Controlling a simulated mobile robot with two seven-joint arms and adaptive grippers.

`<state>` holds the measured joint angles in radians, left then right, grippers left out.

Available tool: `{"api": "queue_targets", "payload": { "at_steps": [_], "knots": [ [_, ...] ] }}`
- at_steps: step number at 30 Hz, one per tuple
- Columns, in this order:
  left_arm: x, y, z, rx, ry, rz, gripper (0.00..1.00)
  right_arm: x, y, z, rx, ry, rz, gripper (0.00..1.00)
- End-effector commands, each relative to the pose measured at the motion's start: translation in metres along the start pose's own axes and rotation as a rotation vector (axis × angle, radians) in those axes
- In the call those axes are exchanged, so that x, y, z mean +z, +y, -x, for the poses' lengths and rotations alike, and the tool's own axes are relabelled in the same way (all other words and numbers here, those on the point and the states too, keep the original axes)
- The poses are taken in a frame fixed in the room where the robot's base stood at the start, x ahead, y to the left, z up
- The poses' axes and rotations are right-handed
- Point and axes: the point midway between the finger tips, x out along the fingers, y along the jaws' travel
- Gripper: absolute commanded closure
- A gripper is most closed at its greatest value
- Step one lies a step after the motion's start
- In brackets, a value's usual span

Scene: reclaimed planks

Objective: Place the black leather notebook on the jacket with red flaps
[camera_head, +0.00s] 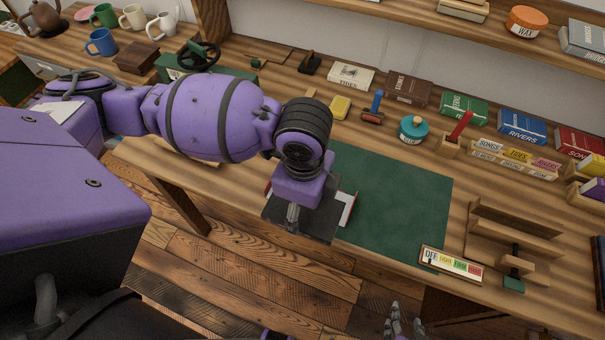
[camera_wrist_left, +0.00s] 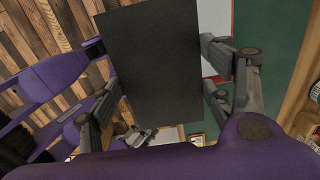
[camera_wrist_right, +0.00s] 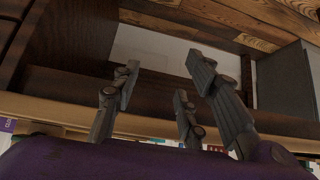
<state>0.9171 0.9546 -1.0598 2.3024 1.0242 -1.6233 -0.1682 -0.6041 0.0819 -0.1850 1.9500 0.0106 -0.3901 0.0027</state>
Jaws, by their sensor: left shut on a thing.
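The black leather notebook (camera_head: 318,226) is held by my left gripper (camera_head: 293,214), which hides part of it. In the left wrist view the notebook (camera_wrist_left: 152,62) is a plain black slab between the fingers of the left gripper (camera_wrist_left: 160,85). The jacket with red flaps (camera_head: 348,208) shows only as a pale and red edge beside and beneath the notebook; most of it is hidden. In the left wrist view the jacket (camera_wrist_left: 219,25) lies on the green mat, to the right of the notebook. My right gripper (camera_head: 404,322) is low at the bench front, its fingers apart and empty.
The green mat (camera_head: 400,195) covers the bench middle and its right part is bare. A label strip (camera_head: 451,264) lies at its front edge. A wooden stand (camera_head: 515,240) is at the right. Books, a teal pot (camera_head: 412,130) and stamps line the back.

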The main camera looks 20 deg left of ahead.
Motion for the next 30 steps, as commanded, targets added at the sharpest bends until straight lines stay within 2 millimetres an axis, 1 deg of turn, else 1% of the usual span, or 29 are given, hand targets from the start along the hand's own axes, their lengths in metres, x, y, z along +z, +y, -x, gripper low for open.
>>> {"api": "queue_targets", "payload": {
  "at_steps": [1, 5, 6, 9, 12, 18, 22, 24, 27, 30],
  "knots": [
    [0.003, -0.015, -0.007, -0.001, -0.002, 0.005, 0.59, 0.005, 0.001, 0.0, 0.002, -0.007, 0.0, 0.6],
    [0.01, -0.047, -0.021, -0.002, -0.002, 0.006, 0.59, 0.009, 0.003, -0.001, 0.005, -0.012, 0.001, 0.6],
    [0.011, -0.055, -0.028, 0.0, -0.001, 0.005, 0.59, 0.011, 0.003, -0.001, 0.005, -0.014, 0.001, 0.6],
    [0.014, -0.069, -0.048, 0.002, 0.0, 0.005, 0.59, 0.012, 0.004, -0.002, 0.007, -0.015, 0.004, 0.6],
    [0.016, -0.08, -0.061, 0.0, 0.001, 0.004, 0.59, 0.009, 0.006, -0.004, 0.008, -0.007, 0.008, 0.6],
    [0.018, -0.091, -0.071, -0.003, 0.001, 0.003, 0.59, -0.001, 0.008, -0.007, 0.01, 0.012, 0.014, 0.6],
    [0.02, -0.099, -0.082, -0.003, 0.0, 0.003, 0.59, 0.003, 0.009, -0.008, 0.011, 0.007, 0.015, 0.6],
    [0.019, -0.097, -0.094, 0.001, 0.0, 0.003, 0.59, 0.006, 0.009, -0.008, 0.012, 0.002, 0.014, 0.6],
    [0.019, -0.098, -0.107, -0.002, 0.001, 0.003, 0.59, 0.01, 0.009, -0.008, 0.012, -0.003, 0.014, 0.6],
    [0.019, -0.098, -0.11, -0.005, 0.001, 0.002, 0.59, 0.011, 0.009, -0.008, 0.013, -0.004, 0.014, 0.6]
  ]
}}
